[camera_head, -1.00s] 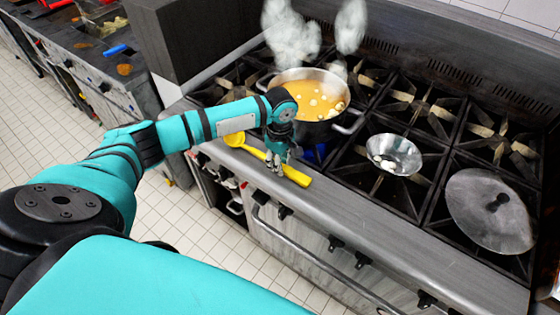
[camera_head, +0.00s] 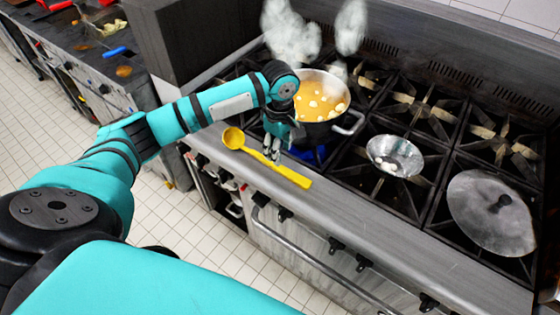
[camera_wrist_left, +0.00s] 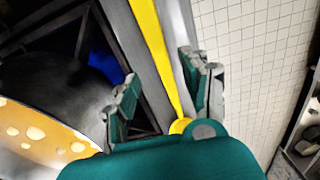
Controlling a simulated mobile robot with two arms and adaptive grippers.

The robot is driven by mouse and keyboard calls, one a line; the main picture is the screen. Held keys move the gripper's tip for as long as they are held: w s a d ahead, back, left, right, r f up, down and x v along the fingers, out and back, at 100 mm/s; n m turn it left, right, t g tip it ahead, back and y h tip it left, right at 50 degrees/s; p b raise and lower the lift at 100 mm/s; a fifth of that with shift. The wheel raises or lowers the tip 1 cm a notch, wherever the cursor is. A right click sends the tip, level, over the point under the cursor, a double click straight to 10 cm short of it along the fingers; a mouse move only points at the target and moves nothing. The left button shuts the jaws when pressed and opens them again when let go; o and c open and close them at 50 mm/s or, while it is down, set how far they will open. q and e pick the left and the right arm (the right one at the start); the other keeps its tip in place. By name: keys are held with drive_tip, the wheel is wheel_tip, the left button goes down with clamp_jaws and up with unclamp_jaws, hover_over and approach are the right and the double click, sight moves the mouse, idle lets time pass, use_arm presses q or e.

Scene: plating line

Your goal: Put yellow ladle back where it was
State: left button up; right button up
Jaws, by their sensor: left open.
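The yellow ladle (camera_head: 292,177) lies on the steel front ledge of the stove, its bowl to the left and its handle to the right. My left gripper (camera_head: 273,150) is over the ledge beside the middle of the handle, on the pot side. In the left wrist view the ladle (camera_wrist_left: 158,50) runs between the two spread fingers of my open, empty left gripper (camera_wrist_left: 160,90). The ladle appears to rest on the ledge, apart from the fingers. My right gripper is not in view.
A steaming pot of orange soup (camera_head: 322,97) stands on the burner behind my left gripper. A small metal bowl (camera_head: 395,155) and a round lid (camera_head: 490,212) sit on the stove to the right. A blue object (camera_head: 308,154) is near the pot. The ledge right of the ladle is clear.

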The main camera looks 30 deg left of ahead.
use_arm(q)
drive_tip(key=shift+r, duration=2.7)
